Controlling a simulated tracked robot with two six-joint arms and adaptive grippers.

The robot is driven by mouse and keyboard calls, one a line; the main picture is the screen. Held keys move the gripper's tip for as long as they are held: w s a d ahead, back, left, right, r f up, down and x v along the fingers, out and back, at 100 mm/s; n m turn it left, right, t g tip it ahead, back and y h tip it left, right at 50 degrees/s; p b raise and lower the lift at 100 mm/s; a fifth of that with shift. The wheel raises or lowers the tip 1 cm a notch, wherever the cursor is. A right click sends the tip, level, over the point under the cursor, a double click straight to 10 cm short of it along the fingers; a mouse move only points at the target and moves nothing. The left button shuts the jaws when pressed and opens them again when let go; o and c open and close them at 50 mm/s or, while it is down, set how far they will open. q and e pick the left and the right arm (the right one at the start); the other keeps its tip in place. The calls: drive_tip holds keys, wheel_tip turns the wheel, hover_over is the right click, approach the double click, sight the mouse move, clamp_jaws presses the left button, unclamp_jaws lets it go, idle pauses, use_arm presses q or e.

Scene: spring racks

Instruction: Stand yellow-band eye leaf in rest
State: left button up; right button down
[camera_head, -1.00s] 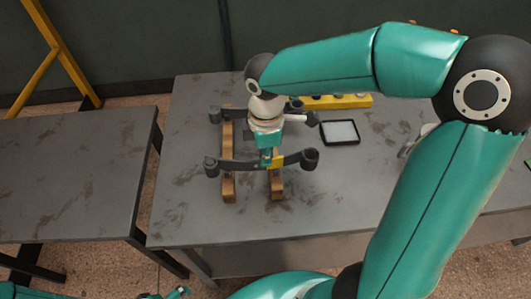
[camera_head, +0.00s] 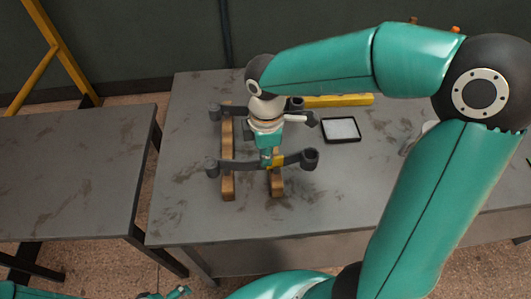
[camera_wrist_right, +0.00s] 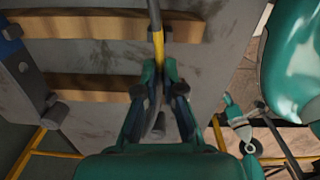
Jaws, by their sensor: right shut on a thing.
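The yellow-band eye leaf (camera_head: 240,164) is a dark bar with a round eye at each end and a yellow band near its middle. In the head view it lies across two wooden bars, which look like the rest (camera_head: 228,188). I cannot tell whether it touches them. My right gripper (camera_head: 268,160) is shut on the leaf from above, beside the yellow band. In the right wrist view the leaf runs between the fingers, with the yellow band (camera_wrist_right: 159,50) just beyond them. My left gripper (camera_head: 180,292) shows only in part at the bottom edge.
A second dark leaf (camera_head: 296,103) lies behind across the same bars, partly hidden by my right arm. A yellow block (camera_head: 340,100) and a black-rimmed tray (camera_head: 357,139) stand behind and to the right. The table's front (camera_head: 200,225) is clear. Another grey table (camera_head: 70,170) stands left.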

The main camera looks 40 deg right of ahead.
drive_tip(key=shift+f, duration=0.25)
idle(0.3)
drive_tip(key=shift+c, duration=2.1)
unclamp_jaws()
drive_tip(key=shift+r+p, duration=3.25)
drive_tip(key=shift+r, duration=0.75)
